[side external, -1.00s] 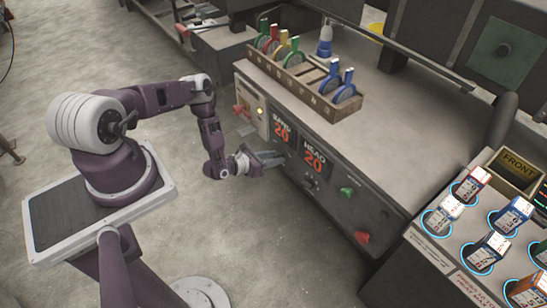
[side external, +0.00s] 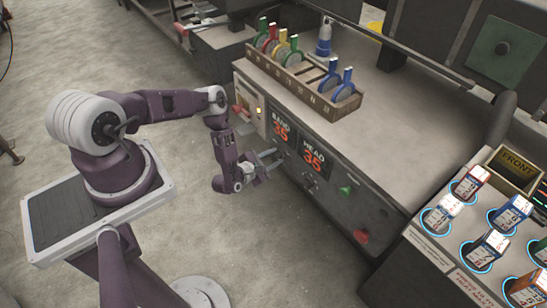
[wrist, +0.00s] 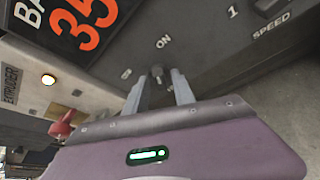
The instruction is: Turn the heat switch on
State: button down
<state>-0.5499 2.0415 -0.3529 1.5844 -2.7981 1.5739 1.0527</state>
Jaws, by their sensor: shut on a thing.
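The heat switch is a small dark knob (wrist: 157,71) on the grey machine front, just below a white ON label (wrist: 163,41) in the wrist view. My gripper (wrist: 160,82) has its two grey fingers on either side of this knob, shut on it. In the side view my gripper (side external: 275,159) reaches the machine front (side external: 340,210) below the number displays, and the knob is too small to make out there. The switch's own name label is not readable.
The band display (side external: 281,129) and head display (side external: 313,159) both read 35. A red knob (wrist: 66,124) by the EXTRUDER label stands left of my gripper. A green knob (side external: 346,191) and a red button (side external: 361,237) sit farther right on the panel.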

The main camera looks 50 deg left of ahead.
dwell(0.4)
jog(key=c, duration=1.4)
grip_release()
jog(key=v, duration=0.7)
